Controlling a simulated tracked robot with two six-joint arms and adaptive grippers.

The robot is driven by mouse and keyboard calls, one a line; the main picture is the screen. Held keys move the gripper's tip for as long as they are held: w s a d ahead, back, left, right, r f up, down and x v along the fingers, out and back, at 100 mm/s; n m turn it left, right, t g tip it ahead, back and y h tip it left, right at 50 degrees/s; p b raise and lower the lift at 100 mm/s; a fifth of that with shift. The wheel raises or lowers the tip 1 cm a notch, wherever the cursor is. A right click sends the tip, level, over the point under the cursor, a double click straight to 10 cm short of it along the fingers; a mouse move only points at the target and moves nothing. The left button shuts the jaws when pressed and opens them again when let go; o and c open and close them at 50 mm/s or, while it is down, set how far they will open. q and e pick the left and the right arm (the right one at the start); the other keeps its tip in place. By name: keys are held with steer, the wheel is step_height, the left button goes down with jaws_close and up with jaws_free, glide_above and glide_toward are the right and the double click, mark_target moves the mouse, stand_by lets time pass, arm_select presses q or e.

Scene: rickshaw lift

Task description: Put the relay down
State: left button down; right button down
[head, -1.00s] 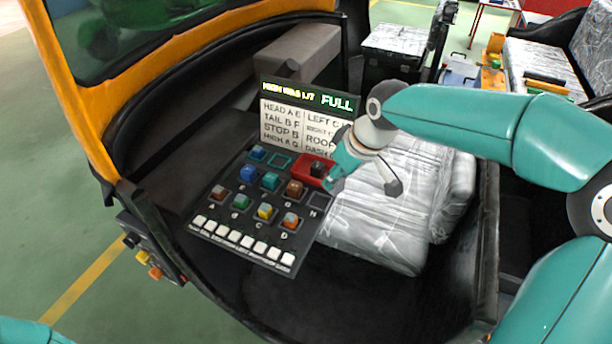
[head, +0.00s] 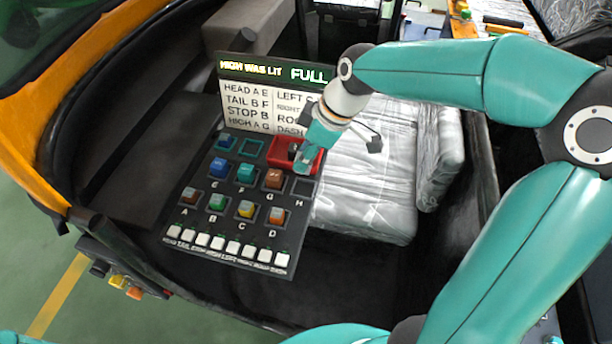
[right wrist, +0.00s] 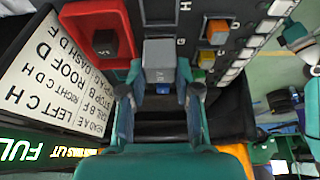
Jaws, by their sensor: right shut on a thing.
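My right gripper (head: 303,165) is at the red tray (head: 282,151) at the panel's upper right edge, its fingers pointing down. In the right wrist view its fingers (right wrist: 160,98) are shut on a grey relay (right wrist: 160,60). The relay is mostly hidden by the gripper in the head view. In the wrist view the red tray (right wrist: 125,45) holds a dark grey block (right wrist: 104,42) and lies beside the held relay. The socket marked H (head: 303,187) looks empty. My left gripper is not in view.
The black panel (head: 205,205) carries several coloured relays in lettered sockets, and an empty teal-outlined socket (head: 251,147). White switches (head: 233,246) line its front. A sign (head: 262,105) stands behind, reading HIGH WAS LIT and FULL. A plastic-wrapped seat (head: 365,195) is at right.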

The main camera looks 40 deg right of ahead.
step_height(320, 180, down, 8)
steer(key=shift+r, duration=0.2)
stand_by(0.3)
steer(key=c, duration=0.8)
jaws_free()
steer(key=shift+r, duration=0.1)
steer(key=v, duration=1.2)
